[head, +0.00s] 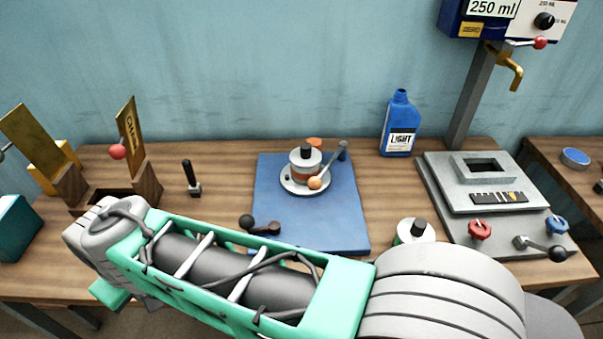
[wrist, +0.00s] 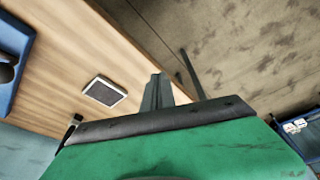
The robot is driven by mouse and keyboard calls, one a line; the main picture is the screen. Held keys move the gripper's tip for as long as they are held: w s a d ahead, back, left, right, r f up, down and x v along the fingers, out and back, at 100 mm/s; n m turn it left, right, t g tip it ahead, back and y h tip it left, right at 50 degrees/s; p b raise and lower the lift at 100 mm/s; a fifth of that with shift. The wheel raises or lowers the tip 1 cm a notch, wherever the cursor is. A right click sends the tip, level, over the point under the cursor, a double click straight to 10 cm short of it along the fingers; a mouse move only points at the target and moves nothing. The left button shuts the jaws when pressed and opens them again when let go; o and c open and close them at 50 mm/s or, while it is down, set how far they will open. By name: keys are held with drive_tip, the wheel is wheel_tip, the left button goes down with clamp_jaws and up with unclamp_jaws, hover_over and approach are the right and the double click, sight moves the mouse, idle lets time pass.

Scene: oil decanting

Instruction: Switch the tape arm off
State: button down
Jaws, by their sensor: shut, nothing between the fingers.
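I cannot tell for certain which part is the tape arm. A grey lever with an orange ball end (head: 315,183) leans across a round pot with an orange band (head: 301,177) on the blue mat (head: 350,225). A small black-handled lever (head: 190,177) stands upright on the wood left of the mat. My gripper (wrist: 157,92) shows its narrow fingers together and empty in the wrist view, over the table's edge. In the head view my arm reaches left across the table front and hides the fingertips. A dark square plate with a pale rim (wrist: 104,92) lies near the fingers in the wrist view.
Brass plates in wooden holders (head: 130,135) stand at the left, one beside a red ball. A black-knobbed crank (head: 262,226) lies on the mat's left edge. A blue LIGHT bottle (head: 398,125) and a grey machine (head: 495,200) with red and blue knobs stand right.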

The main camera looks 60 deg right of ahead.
drive_tip(key=w+d+r+m+g+h+p, duration=0.15)
drive_tip(key=d+r+m, duration=0.35)
drive_tip(key=d, duration=0.9)
drive_tip(key=w+d+r+m+g+h+p, duration=0.1)
drive_tip(key=d+r+m+g+h+p, duration=0.35)
drive_tip(key=d, duration=0.85)
drive_tip(key=s+d+m+g+y, duration=0.1)
drive_tip(key=s+d+m, duration=0.6)
drive_tip(key=d, duration=0.3)
drive_tip(key=shift+s+m+g, duration=0.35)
drive_tip(key=shift+s+g, duration=0.05)
drive_tip(key=shift+s, duration=0.05)
drive_tip(key=shift+s+d+f, duration=0.8)
drive_tip(key=shift+s+f, duration=0.45)
drive_tip(key=shift+f, duration=0.25)
drive_tip(key=shift+s+d+f, duration=0.75)
drive_tip(key=shift+s+f, duration=0.5)
drive_tip(key=shift+f, duration=0.25)
drive_tip(key=shift+s+d+f, duration=0.8)
drive_tip(key=shift+s+f, duration=0.45)
drive_tip(key=shift+f, duration=0.25)
